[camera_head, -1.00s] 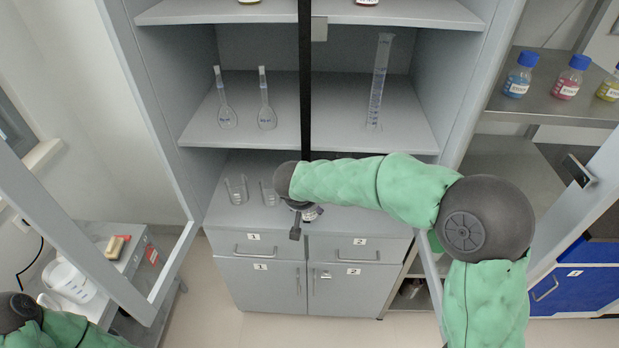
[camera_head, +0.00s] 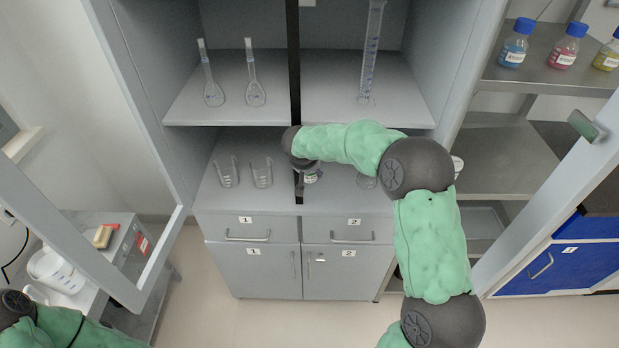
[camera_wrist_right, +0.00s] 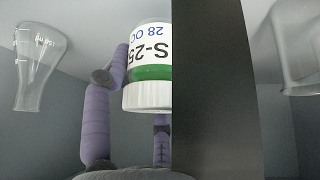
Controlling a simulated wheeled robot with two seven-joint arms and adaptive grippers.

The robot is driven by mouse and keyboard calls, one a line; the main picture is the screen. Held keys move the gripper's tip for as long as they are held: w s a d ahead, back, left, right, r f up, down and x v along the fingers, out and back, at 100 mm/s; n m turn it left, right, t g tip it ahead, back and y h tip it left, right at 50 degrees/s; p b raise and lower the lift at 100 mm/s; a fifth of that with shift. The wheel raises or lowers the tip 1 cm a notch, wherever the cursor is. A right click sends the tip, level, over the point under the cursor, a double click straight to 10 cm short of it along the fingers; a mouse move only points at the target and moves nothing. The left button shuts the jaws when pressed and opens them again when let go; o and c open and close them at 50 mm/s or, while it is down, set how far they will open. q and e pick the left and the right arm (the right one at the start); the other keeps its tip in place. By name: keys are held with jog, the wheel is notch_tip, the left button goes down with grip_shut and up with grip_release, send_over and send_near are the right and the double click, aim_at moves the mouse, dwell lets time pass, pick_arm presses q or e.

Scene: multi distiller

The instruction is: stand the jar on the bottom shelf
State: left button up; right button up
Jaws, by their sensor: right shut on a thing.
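The jar (camera_head: 311,176) is small, with a white label and green contents. It is in the bottom shelf space of the grey cabinet, just right of the black upright bar. In the right wrist view the jar (camera_wrist_right: 148,65) appears upside down, as does its label text, with purple fingers against it. My right gripper (camera_head: 306,167) is shut on it, partly hidden by my arm. The bottom shelf (camera_head: 240,196) lies beneath; I cannot tell whether the jar touches it. My left gripper is out of view; only part of the left arm shows at lower left.
Two beakers (camera_head: 262,174) stand left of the jar, and a glass flask (camera_head: 365,181) stands right, partly behind my arm. The black bar (camera_wrist_right: 215,90) is close beside the jar. Volumetric flasks (camera_head: 254,92) and a cylinder (camera_head: 370,55) stand on the shelf above. Open doors flank the cabinet.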

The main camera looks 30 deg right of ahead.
aim_at(310, 176)
jog(key=shift+x, duration=0.8)
jog(key=f, duration=0.1)
jog(key=f+b, duration=0.2)
jog(key=shift+w+f, duration=0.1)
jog(key=shift+w, duration=0.15)
jog(key=shift+f, duration=0.1)
jog(key=o, duration=1.2)
